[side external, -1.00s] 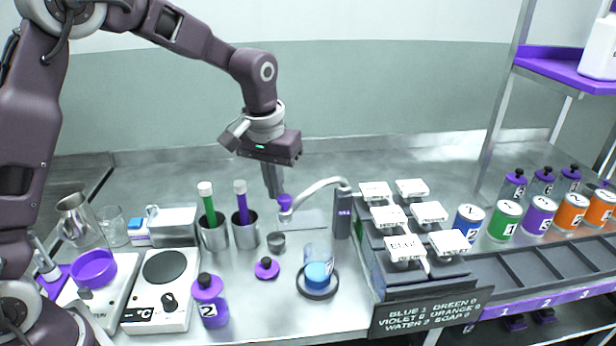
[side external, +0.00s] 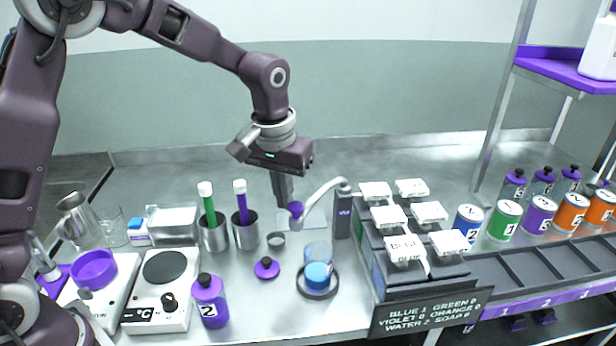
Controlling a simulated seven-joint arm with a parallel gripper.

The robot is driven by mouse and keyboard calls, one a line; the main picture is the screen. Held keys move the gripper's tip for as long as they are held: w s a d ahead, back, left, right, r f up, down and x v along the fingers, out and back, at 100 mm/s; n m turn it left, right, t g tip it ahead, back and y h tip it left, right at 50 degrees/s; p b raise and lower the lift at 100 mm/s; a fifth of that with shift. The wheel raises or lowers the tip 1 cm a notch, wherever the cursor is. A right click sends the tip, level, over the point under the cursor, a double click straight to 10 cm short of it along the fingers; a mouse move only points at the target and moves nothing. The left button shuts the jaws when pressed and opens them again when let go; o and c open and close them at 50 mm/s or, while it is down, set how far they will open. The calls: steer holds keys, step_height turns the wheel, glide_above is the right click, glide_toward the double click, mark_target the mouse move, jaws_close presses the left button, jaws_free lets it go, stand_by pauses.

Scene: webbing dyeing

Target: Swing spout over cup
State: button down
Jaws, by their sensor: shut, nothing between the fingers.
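The curved grey spout (side external: 322,192) reaches left from the dark dispenser post (side external: 343,215). Its free end carries a purple knob (side external: 296,208) and a nozzle. A clear cup (side external: 318,252) with blue in its lower part stands on a dark round base (side external: 317,293), nearer the camera than the spout's end. The spout's end is behind and left of the cup. My gripper (side external: 285,200) points down, its fingers shut, just left of the purple knob. It looks to be touching the knob, though a small gap cannot be ruled out.
Metal beakers (side external: 246,234) hold green and purple tubes. A rack of white-lidded boxes (side external: 405,247) stands to the right. A purple bottle (side external: 210,300) is at the front.

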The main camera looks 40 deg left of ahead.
steer(key=shift+d, duration=0.1)
steer(key=shift+s+d, duration=0.15)
steer(key=shift+d, duration=0.9)
